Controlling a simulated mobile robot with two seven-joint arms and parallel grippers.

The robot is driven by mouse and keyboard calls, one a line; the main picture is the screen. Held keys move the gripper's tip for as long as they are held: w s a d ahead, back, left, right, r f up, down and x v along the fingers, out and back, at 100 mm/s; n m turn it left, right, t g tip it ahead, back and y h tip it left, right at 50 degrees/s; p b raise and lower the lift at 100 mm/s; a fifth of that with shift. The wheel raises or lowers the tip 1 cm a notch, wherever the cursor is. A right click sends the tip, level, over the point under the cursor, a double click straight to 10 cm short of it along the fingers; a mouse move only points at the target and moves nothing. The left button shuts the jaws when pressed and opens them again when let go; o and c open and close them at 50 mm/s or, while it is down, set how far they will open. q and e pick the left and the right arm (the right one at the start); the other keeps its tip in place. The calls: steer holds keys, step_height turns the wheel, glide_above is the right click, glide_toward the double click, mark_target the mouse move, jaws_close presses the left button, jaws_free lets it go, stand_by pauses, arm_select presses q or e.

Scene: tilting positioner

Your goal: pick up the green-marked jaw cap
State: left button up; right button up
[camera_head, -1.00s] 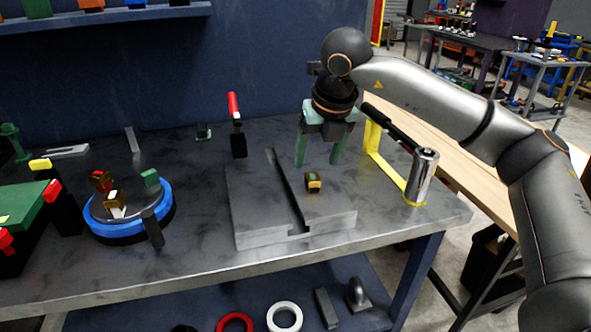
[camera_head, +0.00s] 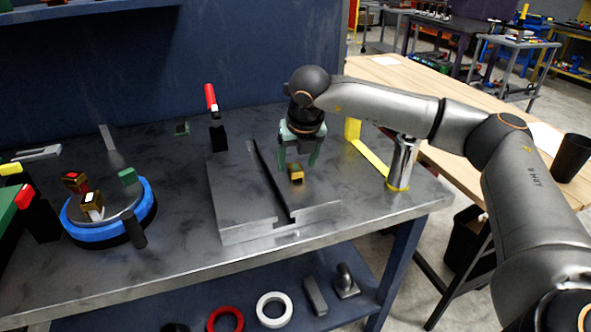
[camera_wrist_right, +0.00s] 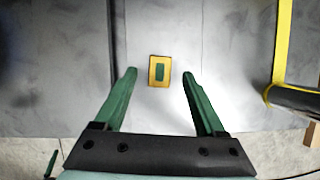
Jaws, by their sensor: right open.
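The green-marked jaw cap (camera_head: 296,173) is a small brass-coloured block on the grey slotted plate (camera_head: 235,205), just right of the slot. In the right wrist view the jaw cap (camera_wrist_right: 160,71) shows a green rectangle on its top face. My right gripper (camera_head: 298,165) is open above the plate, pointing down, its green fingers at the jaw cap. In the right wrist view the gripper (camera_wrist_right: 158,72) has its fingertips apart, one to each side of the cap in the picture, with nothing between them touching. My left gripper is not in view.
A blue-ringed turntable (camera_head: 100,235) with several small blocks stands at left. A red-handled clamp (camera_head: 214,115) stands behind the plate. A shiny cylinder (camera_head: 402,162) and a yellow frame (camera_head: 370,160) stand at right, close to my right arm.

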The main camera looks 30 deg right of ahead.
steer(key=shift+x, duration=0.95)
jaws_close()
steer(key=shift+r, duration=0.1)
